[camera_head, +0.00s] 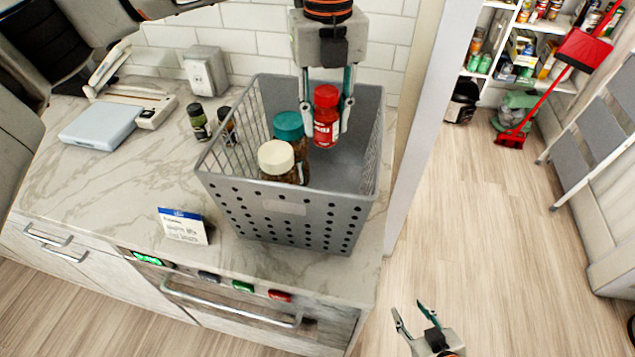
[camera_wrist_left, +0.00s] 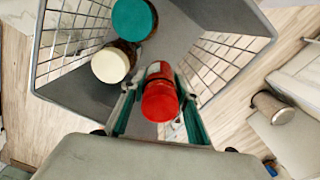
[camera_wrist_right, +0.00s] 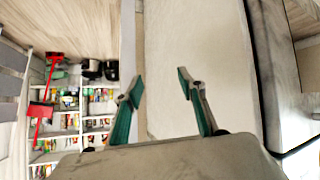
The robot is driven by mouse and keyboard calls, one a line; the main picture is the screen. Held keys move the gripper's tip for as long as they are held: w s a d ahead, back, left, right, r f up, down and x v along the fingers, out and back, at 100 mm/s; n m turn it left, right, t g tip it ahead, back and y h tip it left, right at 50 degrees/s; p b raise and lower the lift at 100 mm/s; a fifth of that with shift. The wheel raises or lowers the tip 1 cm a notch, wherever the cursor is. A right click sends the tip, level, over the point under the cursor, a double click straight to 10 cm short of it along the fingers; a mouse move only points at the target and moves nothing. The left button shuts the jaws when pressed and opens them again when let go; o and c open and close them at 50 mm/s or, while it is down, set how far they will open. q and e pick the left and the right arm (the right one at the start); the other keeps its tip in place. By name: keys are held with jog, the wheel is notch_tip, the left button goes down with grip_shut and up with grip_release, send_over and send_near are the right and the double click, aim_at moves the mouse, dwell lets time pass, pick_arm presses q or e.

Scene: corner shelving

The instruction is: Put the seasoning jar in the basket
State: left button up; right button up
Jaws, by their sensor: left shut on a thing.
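A red-capped seasoning jar (camera_head: 326,117) is held upright between the fingers of my left gripper (camera_head: 327,122), which is shut on it. The jar also shows in the left wrist view (camera_wrist_left: 160,93) with its red lid uppermost. It is over the inside of the grey basket (camera_head: 290,213); whether its base touches the basket floor I cannot tell. A teal-lidded jar (camera_head: 289,126) and a cream-lidded jar (camera_head: 277,160) stand in the basket, left of the held jar. My right gripper (camera_head: 415,312) is open and empty, low over the floor at the front right.
Two small dark jars (camera_head: 199,122) (camera_head: 228,125) stand on the counter left of the basket. A scale (camera_head: 100,126), a metal canister (camera_head: 205,71) and a small sign card (camera_head: 183,226) are also there. A wall edge (camera_head: 423,130) stands close to the basket's right.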

aim_at(325, 139)
pick_arm(q)
jog(key=f, duration=0.4)
jog(key=shift+s+f, duration=0.2)
jog(key=shift+f, duration=0.15)
notch_tip(325, 139, down, 9)
jog(key=shift+w+r+b, duration=0.15)
jog(key=shift+b, duration=0.4)
notch_tip(325, 139, down, 3)
jog(key=shift+f, duration=0.4)
pick_arm(e)
jog(key=shift+w+a+r+y, duration=0.4)
jog(key=shift+w+a+r, duration=0.1)
jog(key=shift+a, duration=0.25)
jog(key=shift+r, duration=0.15)
pick_arm(q)
jog(key=o, duration=0.9)
pick_arm(e)
jog(key=shift+s+d+f, duration=0.2)
jog(key=shift+f, duration=0.4)
